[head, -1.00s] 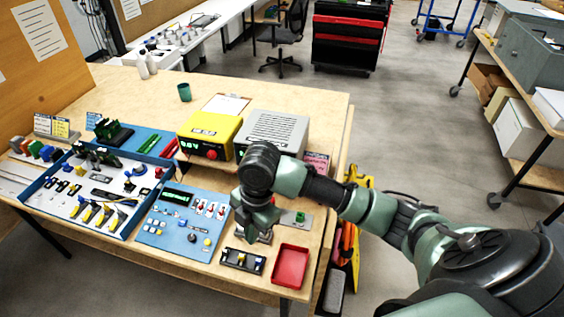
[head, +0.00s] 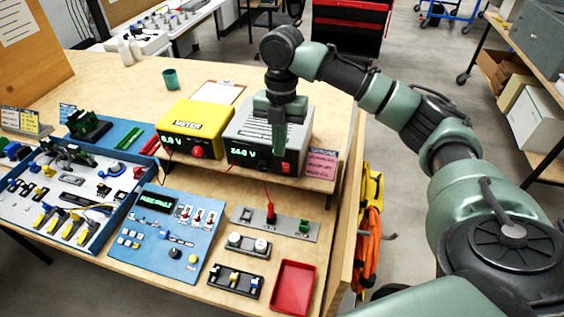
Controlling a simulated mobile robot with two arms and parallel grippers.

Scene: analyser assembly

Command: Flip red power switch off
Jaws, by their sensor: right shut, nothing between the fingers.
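A grey box (head: 245,132) with a lit green display stands on the raised shelf of the bench. A small red switch (head: 286,168) shows at the right of its front face; its position is too small to tell. My right gripper (head: 278,148) hangs fingers down in front of the box's front face, just above the red switch in the picture. It is shut and empty. I cannot tell whether it touches the box. My left gripper is not in view.
A yellow meter (head: 190,122) stands left of the grey box, and a pink label card (head: 321,165) to its right. Below are a blue control panel (head: 165,235) with several switches, a grey strip (head: 245,216) with red and green terminals, and a red tray (head: 292,287).

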